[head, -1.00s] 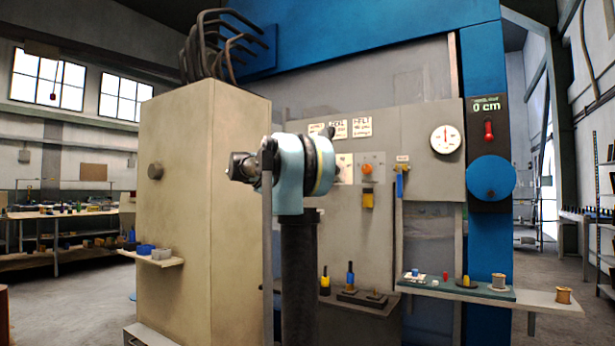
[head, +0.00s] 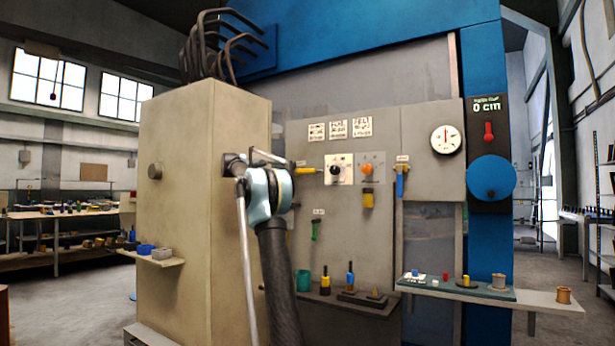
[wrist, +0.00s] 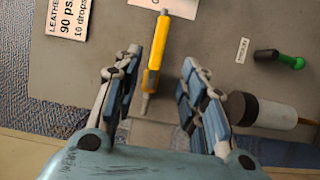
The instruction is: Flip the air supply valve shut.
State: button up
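A yellow-handled lever (head: 308,170) lies level on the grey machine panel, left of a white dial plate. It looks like the air supply valve, but I cannot read its label. In the wrist view the yellow handle (wrist: 158,45) runs up the middle, with its grey pivot end below. My gripper (wrist: 160,60) is open, its two fingers spread on either side of the lever in the picture. I see no contact with it. In the head view my arm hides the lever's left end. A blue lever (head: 400,182) hangs downward under another label farther right.
A dial plate (head: 337,170) and an orange knob (head: 367,169) sit right of the yellow lever. A green-handled tool (wrist: 290,61) and a white cylinder with a black end (wrist: 270,112) lie right of my fingers. The beige cabinet (head: 175,220) stands close on the left.

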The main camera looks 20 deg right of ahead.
aim_at(306, 171)
jog(key=x, duration=1.5)
jog(key=shift+w+d, duration=0.15)
grip_shut()
jog(key=shift+d, duration=0.1)
